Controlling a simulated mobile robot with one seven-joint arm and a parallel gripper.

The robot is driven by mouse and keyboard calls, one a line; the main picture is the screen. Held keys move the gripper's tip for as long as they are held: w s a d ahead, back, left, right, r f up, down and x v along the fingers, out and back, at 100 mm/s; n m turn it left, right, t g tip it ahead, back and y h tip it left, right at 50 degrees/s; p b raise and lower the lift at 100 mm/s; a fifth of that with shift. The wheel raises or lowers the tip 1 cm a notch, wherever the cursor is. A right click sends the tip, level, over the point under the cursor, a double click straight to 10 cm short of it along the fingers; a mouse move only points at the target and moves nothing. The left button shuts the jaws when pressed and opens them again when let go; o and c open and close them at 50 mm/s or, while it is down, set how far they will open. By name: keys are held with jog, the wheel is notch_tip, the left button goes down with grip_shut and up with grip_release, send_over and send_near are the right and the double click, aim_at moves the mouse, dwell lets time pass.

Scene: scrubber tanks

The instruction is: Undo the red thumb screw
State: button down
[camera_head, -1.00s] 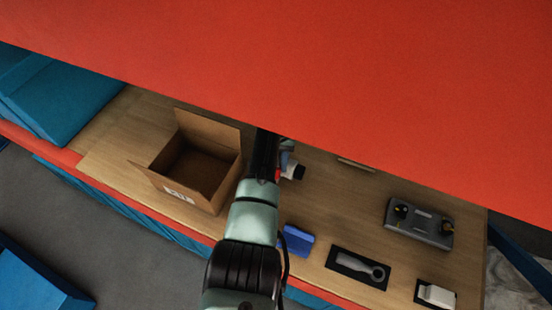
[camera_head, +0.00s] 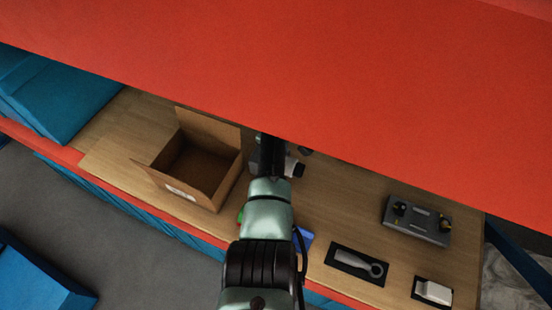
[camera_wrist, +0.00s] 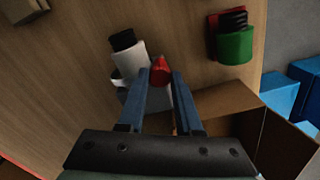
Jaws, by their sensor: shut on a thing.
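The red thumb screw (camera_wrist: 160,72) shows in the wrist view between the tips of my gripper (camera_wrist: 164,76), which is shut on it. The screw sits on a white and grey fitting (camera_wrist: 133,63) with a black end (camera_wrist: 122,40). The lower part of the fitting is partly hidden behind my fingers. In the head view, the fitting (camera_head: 292,167) shows just right of my wrist, and my arm hides the screw and my fingertips.
An open cardboard box (camera_head: 215,190) stands close left of my arm. A grey device (camera_head: 417,221), a wrench-like tool (camera_head: 356,264) and a white block (camera_head: 434,292) lie right. A red panel overhangs the back.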

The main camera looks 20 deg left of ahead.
jog(key=shift+n, duration=0.9)
jog(key=shift+r, duration=0.1)
jog(key=c, duration=0.6)
grip_release()
jog(key=shift+r, duration=6.45)
